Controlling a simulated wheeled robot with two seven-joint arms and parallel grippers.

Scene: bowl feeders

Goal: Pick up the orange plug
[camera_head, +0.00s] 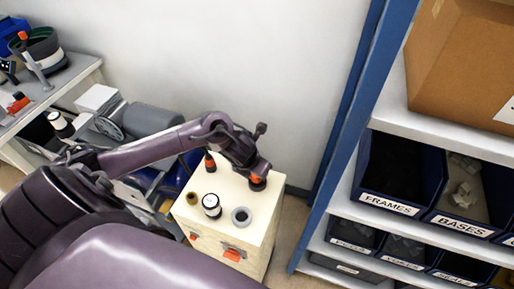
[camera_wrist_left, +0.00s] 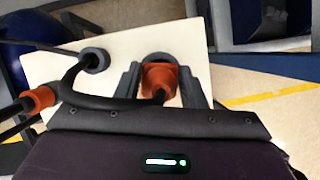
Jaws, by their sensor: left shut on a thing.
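An orange plug (camera_wrist_left: 160,78) with a dark round end sits between the two dark fingers of my left gripper (camera_wrist_left: 160,90) in the wrist view. The fingers are closed on its sides. In the head view the same plug (camera_head: 257,182) shows orange and black under my left gripper (camera_head: 260,172), at the back right corner of the cream cabinet top (camera_head: 228,190). I cannot tell whether it touches the top. A second orange and black piece (camera_head: 210,162) stands to its left. My right gripper is not in view.
A grey ring (camera_head: 241,216), a black-and-white spool (camera_head: 211,205) and a brown roll (camera_head: 192,198) sit on the cabinet top. Blue shelving (camera_head: 345,130) with labelled bins (camera_head: 388,203) stands to the right. A dark cable (camera_wrist_left: 72,85) runs close by the gripper in the wrist view.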

